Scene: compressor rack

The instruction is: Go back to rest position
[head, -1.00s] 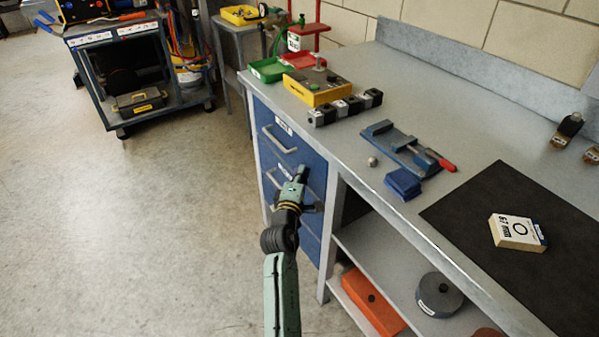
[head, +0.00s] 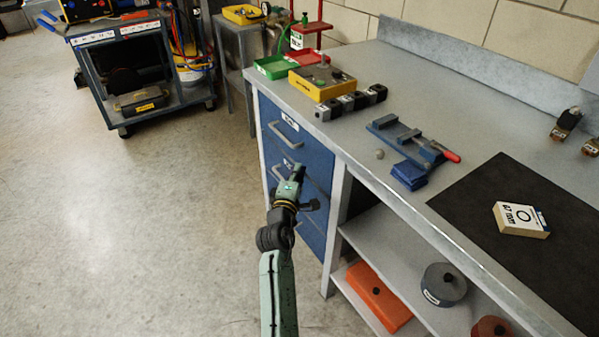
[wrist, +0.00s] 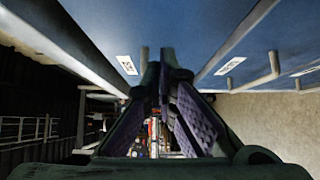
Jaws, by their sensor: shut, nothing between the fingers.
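My gripper (head: 297,172) is in front of the blue drawers (head: 297,135) of the workbench in the head view. It is shut and empty. My arm reaches up from the bottom of the picture to it. In the wrist view, the fingers of my gripper (wrist: 158,75) come together at the tips, with blue drawer fronts (wrist: 205,35) and their handles beyond. I cannot tell from these views how far the fingertips are from the drawers.
The workbench top (head: 440,115) carries a yellow box (head: 321,84), a blue vise (head: 411,141) and a small carton (head: 521,220) on a black mat (head: 470,215). A tool cart (head: 120,75) stands at the back left. The floor (head: 130,220) on the left is clear.

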